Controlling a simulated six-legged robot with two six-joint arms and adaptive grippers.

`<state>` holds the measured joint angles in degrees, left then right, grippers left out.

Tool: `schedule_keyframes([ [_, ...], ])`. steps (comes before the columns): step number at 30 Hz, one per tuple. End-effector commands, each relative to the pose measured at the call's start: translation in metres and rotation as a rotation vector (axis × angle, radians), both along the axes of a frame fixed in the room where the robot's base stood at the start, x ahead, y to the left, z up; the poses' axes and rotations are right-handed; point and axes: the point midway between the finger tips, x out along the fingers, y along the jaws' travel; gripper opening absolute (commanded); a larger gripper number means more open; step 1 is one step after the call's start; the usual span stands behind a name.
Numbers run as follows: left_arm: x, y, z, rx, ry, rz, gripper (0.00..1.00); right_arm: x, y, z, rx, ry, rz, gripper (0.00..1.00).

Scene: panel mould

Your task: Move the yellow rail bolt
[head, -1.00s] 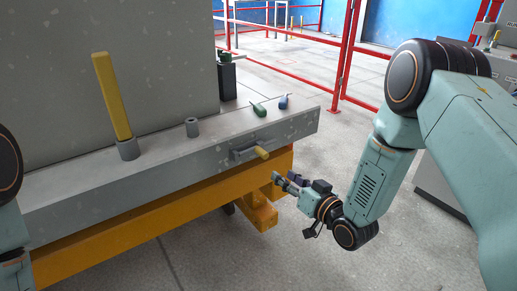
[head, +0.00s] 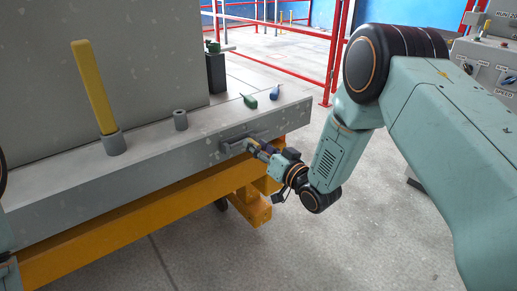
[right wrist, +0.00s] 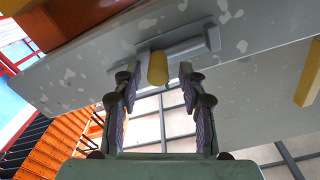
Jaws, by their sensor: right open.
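The yellow rail bolt (right wrist: 158,67) shows in the right wrist view as a short rounded yellow handle, standing out from a grey bracket on the rail's side face. In the head view the grey bracket (head: 233,143) is visible, but my right gripper covers the yellow handle. My right gripper (head: 256,146) is at the bracket. In the right wrist view its two fingers (right wrist: 159,76) are open, with the yellow handle between the fingertips and a gap on each side. My left gripper is out of view; only bits of my left arm show at the left edge.
A yellow bar (head: 93,88) stands upright in a grey socket on the grey rail (head: 70,180). A short grey tube (head: 180,120), a green piece (head: 249,101) and a blue piece (head: 275,94) are on top. A yellow beam (head: 130,235) runs below. Open floor lies in front.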

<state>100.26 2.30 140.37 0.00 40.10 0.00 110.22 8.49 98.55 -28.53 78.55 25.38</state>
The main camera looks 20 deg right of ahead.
Motion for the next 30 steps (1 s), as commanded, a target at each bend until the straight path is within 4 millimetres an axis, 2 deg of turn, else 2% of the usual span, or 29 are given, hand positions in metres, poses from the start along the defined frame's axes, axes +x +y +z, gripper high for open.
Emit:
schedule_keyframes([
  [6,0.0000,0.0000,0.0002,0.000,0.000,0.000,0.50,0.0021,0.0003,0.0000,0.000,0.000,0.000,0.42],
  [21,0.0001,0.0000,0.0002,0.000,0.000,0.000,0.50,0.0017,0.0003,-0.0002,-0.001,0.001,0.000,0.00],
  [30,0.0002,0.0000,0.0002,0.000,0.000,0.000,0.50,0.0017,0.0004,-0.0004,-0.002,0.001,0.001,0.00],
])
